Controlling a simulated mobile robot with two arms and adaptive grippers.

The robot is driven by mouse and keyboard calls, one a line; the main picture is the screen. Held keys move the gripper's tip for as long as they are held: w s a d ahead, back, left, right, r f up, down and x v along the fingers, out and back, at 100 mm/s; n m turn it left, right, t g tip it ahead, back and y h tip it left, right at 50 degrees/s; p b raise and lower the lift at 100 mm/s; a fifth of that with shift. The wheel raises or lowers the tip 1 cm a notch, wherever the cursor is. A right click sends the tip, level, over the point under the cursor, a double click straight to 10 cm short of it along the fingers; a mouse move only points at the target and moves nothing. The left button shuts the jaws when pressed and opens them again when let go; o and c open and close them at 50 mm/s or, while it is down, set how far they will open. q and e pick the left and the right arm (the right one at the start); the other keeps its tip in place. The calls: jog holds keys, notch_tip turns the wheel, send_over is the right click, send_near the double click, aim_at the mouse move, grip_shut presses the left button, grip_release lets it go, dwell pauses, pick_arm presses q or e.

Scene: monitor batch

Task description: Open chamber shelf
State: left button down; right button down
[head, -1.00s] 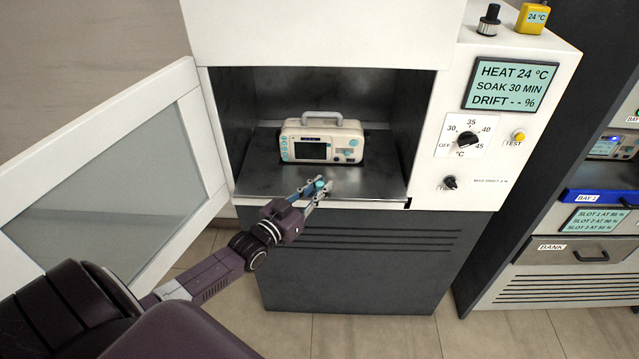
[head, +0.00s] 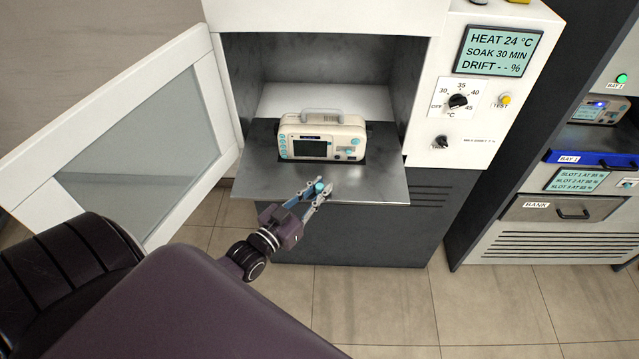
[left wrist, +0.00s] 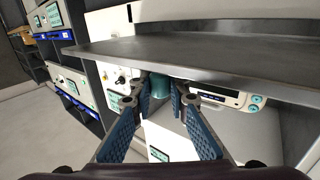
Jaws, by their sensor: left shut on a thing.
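The chamber shelf (head: 262,178) is a grey metal plate that stands partly pulled out of the chamber in the head view. A cream monitor (head: 322,138) with a handle and a dark screen stands upright on it. My left gripper (head: 317,191) is at the shelf's front edge, with its fingers shut around a small teal knob (head: 319,186). In the left wrist view the teal knob (left wrist: 160,86) sits between the blue-padded fingers, by the shelf plate (left wrist: 200,55). My right gripper is not in view.
The chamber door (head: 130,150) is swung wide open on the left. A control panel (head: 480,85) with a display and dials is right of the opening. A rack with a BANK drawer (head: 550,208) stands further right. Tiled floor is clear in front.

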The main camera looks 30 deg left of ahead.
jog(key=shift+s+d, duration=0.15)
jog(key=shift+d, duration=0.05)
pick_arm(q)
jog(key=c, duration=2)
grip_release()
jog(key=shift+o, duration=0.8)
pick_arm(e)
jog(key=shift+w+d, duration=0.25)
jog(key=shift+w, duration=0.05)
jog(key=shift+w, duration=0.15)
pick_arm(q)
jog(key=s+a, duration=0.1)
jog(key=s, duration=1.1)
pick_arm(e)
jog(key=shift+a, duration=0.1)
